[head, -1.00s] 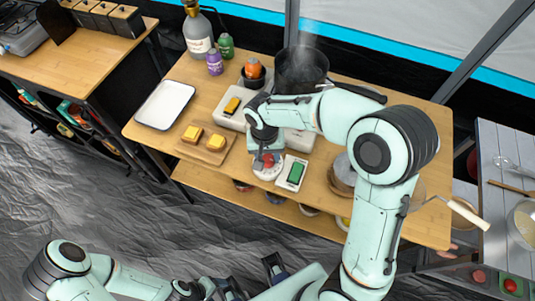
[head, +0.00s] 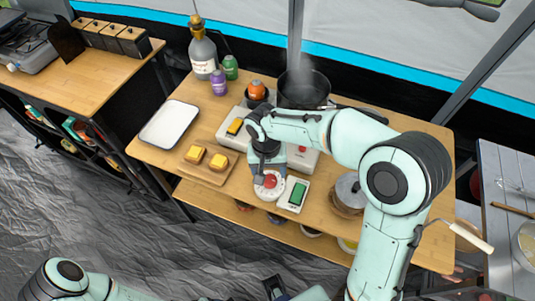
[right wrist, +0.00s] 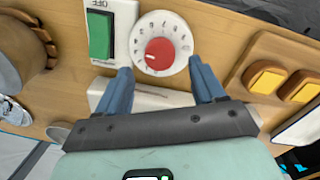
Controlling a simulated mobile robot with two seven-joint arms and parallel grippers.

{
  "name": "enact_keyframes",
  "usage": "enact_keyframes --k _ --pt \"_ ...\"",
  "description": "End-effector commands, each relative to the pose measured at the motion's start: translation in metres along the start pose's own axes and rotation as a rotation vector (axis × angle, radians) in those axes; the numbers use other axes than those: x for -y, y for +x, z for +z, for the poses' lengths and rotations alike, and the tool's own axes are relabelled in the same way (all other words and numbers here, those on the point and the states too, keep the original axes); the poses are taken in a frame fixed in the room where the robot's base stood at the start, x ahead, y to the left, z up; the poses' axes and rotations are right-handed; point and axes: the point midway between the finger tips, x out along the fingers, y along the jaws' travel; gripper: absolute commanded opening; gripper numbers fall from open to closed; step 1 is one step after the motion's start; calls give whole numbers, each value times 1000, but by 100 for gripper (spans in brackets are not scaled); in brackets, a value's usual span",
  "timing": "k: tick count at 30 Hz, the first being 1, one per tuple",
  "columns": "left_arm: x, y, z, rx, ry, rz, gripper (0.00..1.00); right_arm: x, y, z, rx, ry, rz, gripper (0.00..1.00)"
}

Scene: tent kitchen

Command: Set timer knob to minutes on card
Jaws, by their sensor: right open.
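The timer is a white round dial (right wrist: 181,44) with a red knob (right wrist: 160,54) in its middle and marks around the rim. It also shows in the head view as a red knob (head: 270,181) at the table's front edge. The dial's figures and the knob's setting are too small to read. My right gripper (right wrist: 163,86) is open and empty. Its blue fingers are apart, pointing at the dial from its lower side in the right wrist view. My left gripper (head: 275,286) is mostly cut off at the bottom edge. I cannot make out the card.
A green switch (right wrist: 99,34) marked OFF is beside the dial. A lidded pot (head: 348,194) stands to the right, and a board (head: 208,174) with yellow-topped pieces to the left. A steaming dark pot (head: 303,90) is behind. The white tray (head: 168,123) is empty.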

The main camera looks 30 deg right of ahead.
Motion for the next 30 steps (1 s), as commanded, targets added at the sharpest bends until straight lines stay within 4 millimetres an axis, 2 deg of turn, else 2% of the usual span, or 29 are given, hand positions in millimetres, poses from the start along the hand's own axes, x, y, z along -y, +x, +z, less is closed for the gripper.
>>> enact_keyframes --k 1,6,12,18,30 --pt "-1 -3 -1 -1 1 1 68 1 -15 -1 -5 0 -5 68" --pt "-4 -9 -2 -4 1 1 68 1 -54 -1 -5 -1 -5 68" --pt "-6 -14 -3 -6 2 2 68 1 -87 -1 -3 -1 -4 68" --pt "-6 -15 -3 -7 2 2 68 0 -99 0 -2 -1 -2 68" --pt "-7 -16 -3 -7 3 3 68 0 -99 0 -2 -14 -2 68"
